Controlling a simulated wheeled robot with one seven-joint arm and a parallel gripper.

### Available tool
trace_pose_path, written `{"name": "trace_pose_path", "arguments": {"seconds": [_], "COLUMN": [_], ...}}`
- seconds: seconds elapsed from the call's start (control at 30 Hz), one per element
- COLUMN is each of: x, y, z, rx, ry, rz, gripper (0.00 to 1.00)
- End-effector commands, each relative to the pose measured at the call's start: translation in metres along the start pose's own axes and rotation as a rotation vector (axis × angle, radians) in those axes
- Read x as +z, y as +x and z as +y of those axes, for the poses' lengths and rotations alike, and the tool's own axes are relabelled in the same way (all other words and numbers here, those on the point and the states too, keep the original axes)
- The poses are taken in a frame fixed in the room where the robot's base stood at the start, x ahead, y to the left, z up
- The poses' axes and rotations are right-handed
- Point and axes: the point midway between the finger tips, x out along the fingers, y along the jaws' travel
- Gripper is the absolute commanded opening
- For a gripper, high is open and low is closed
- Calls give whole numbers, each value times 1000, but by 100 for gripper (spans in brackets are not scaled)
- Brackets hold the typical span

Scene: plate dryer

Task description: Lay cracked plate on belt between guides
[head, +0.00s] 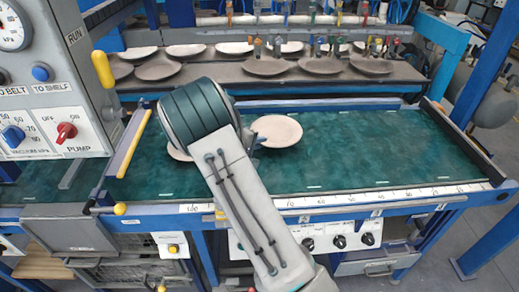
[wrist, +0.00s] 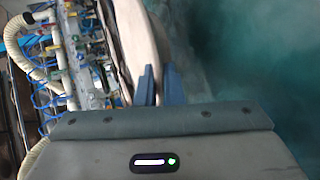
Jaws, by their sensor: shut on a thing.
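A pale plate (head: 280,131) shows just right of my wrist in the head view, over the green belt (head: 370,150). In the wrist view the plate (wrist: 138,42) stands edge-on at my blue fingers. My gripper (wrist: 160,84) is shut on it; my arm hides most of the grip in the head view. I cannot make out a crack, nor whether the plate touches the belt. A second pale rim (head: 177,153) shows left of my wrist, mostly hidden. A yellow-edged guide bar (head: 133,143) lies across the belt's left part, and a dark bar (head: 462,140) at its right end.
Several plates rest on a shelf (head: 215,72) behind the belt, below hoses and coloured fittings. A grey control panel (head: 50,85) with a yellow lever (head: 102,69) stands at the left. A ruled rail (head: 400,194) runs along the front. The belt's right half is clear.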

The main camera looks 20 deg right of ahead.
Motion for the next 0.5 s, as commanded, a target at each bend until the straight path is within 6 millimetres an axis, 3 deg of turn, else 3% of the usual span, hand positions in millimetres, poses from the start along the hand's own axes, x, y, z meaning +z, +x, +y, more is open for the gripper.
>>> {"name": "trace_pose_path", "arguments": {"seconds": [0.3,0.5], "x": [0,0], "y": [14,15], "z": [-31,-35], "rx": [3,2], "ry": [-2,0], "rz": [0,1], "gripper": [0,0]}}
